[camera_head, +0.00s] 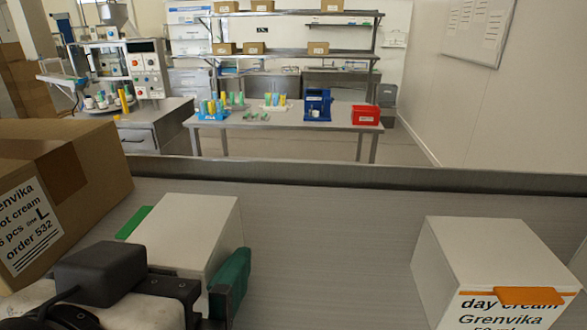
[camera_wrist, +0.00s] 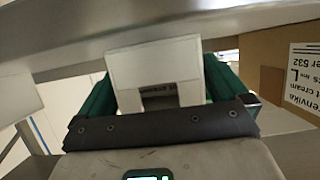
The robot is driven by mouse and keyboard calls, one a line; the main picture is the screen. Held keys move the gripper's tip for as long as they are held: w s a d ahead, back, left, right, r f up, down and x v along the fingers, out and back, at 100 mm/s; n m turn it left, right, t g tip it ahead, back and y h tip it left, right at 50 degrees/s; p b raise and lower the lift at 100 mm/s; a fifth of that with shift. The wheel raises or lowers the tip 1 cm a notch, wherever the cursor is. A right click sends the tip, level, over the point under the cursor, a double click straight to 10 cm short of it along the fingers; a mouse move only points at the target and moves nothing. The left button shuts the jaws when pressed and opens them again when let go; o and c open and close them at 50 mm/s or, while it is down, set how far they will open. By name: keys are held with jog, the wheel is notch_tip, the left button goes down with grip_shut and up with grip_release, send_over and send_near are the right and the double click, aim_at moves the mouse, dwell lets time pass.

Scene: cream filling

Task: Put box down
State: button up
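My gripper (camera_head: 192,236) is at the lower left of the head view, its green fingers on both sides of a plain white box (camera_head: 186,212). The fingers look closed against the box's sides. In the wrist view the white box (camera_wrist: 155,62) sits between both green fingers of my gripper (camera_wrist: 158,75). The box is over the grey steel surface (camera_head: 335,240). I cannot tell whether its underside touches that surface, as it is hidden.
A large cardboard carton (camera_head: 92,185) labelled Grenvika stands close on the left. A white day cream box (camera_head: 490,250) with an orange tab stands at the right. The surface between the white boxes is clear. A raised metal edge (camera_head: 350,176) runs along the back.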

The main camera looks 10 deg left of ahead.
jog(key=shift+r, duration=0.2)
jog(key=shift+s, duration=0.4)
jog(key=b+v, duration=0.2)
jog(key=v, duration=0.9)
jog(key=shift+b, duration=0.35)
jog(key=shift+s, duration=0.15)
